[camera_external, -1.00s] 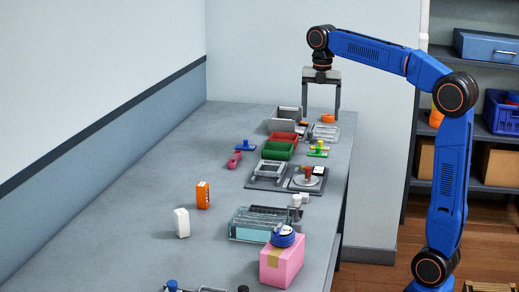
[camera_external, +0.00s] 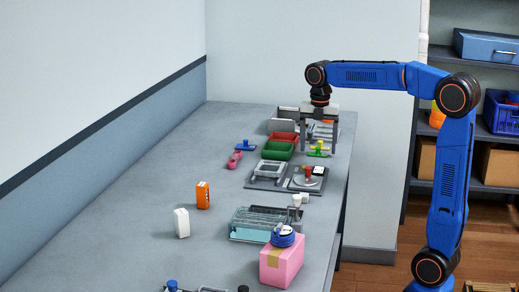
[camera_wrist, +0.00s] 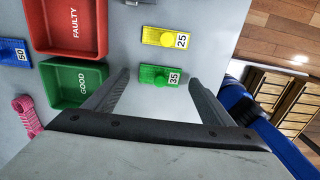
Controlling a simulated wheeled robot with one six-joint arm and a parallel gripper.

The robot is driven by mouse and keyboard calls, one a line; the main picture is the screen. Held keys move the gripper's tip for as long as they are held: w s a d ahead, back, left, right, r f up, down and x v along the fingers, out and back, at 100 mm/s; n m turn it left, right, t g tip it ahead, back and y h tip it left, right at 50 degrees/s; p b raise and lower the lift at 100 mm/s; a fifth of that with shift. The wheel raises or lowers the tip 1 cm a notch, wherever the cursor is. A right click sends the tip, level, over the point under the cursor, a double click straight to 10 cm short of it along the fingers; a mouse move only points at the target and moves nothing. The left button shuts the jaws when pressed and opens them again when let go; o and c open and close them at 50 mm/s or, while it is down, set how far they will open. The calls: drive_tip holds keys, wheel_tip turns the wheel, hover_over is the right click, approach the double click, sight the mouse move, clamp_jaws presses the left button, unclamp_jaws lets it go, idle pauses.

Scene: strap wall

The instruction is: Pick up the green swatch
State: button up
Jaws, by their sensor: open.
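The green swatch (camera_wrist: 150,80) is a flat green plate with a round green knob and a white label reading 35. It lies on the grey table between the two fingers of my gripper (camera_wrist: 159,78) in the wrist view. In the external view the green swatch (camera_external: 317,155) sits near the table's right side, below my gripper (camera_external: 319,148). My gripper is open and points down, with a finger on either side of the swatch and nothing held.
A yellow swatch (camera_wrist: 158,38) marked 25 lies just beside the green one. A green GOOD bin (camera_wrist: 72,95) and a red FAULTY bin (camera_wrist: 85,45) stand to the left. A blue swatch (camera_wrist: 12,52) marked 50 and a pink strap (camera_wrist: 26,116) lie beyond them.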

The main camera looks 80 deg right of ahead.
drive_tip(key=shift+f, duration=0.45)
drive_tip(key=c, duration=1.2)
drive_tip(key=shift+o, duration=0.2)
drive_tip(key=shift+r, duration=0.1)
